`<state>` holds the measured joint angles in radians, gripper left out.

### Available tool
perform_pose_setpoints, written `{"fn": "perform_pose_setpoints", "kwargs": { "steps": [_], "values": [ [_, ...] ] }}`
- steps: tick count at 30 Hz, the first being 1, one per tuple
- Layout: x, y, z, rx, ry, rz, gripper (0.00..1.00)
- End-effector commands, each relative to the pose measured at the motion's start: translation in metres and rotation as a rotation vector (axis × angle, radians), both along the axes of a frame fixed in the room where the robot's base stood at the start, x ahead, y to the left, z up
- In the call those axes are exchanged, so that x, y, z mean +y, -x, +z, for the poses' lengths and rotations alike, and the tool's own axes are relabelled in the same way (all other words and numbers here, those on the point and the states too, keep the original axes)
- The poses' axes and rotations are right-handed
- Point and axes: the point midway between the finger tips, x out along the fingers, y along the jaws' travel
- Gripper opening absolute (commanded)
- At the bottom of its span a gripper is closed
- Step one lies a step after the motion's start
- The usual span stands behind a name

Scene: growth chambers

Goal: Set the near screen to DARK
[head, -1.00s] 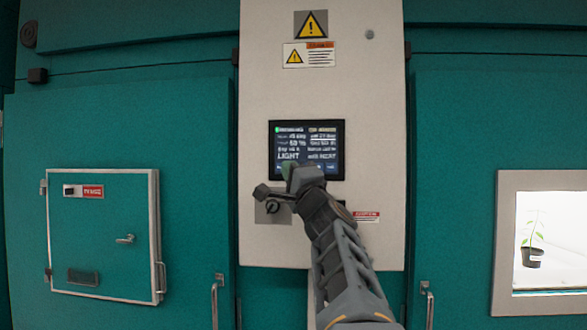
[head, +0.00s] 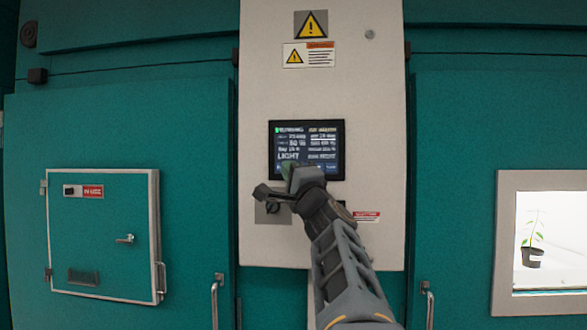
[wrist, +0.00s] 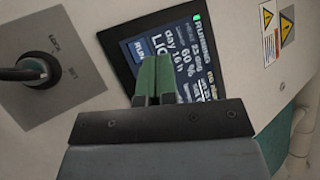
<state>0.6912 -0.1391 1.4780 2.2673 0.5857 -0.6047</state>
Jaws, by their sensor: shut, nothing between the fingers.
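The near screen (head: 306,146) is a dark panel with white text, set in the pale control column. It reads LIGHT in large letters, and a green mark shows by its top line. In the wrist view the screen (wrist: 187,50) is tilted and shows RUNNING, 60 % and "day 16 h". My gripper (head: 289,168) is at the screen's lower left edge in the head view. In the wrist view my gripper (wrist: 154,75) has its green fingers together and empty, over the screen's lower part. They hide some text there. I cannot tell whether the tips touch the glass.
A rotary switch on a grey plate (wrist: 55,90) sits just beside the screen, close to my gripper. Warning labels (head: 311,24) are above. A small hatch (head: 103,235) is at left, and a window with a plant (head: 532,256) is at right.

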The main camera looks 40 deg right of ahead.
Motion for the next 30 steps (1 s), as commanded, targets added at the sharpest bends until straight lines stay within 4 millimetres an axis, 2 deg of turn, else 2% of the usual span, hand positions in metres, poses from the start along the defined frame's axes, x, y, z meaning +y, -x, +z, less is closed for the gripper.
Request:
{"fn": "perform_pose_setpoints", "kwargs": {
  "steps": [30],
  "values": [
    [-0.0059, -0.0062, 0.0001, 0.000, 0.000, 0.000, 0.00]
  ]
}}
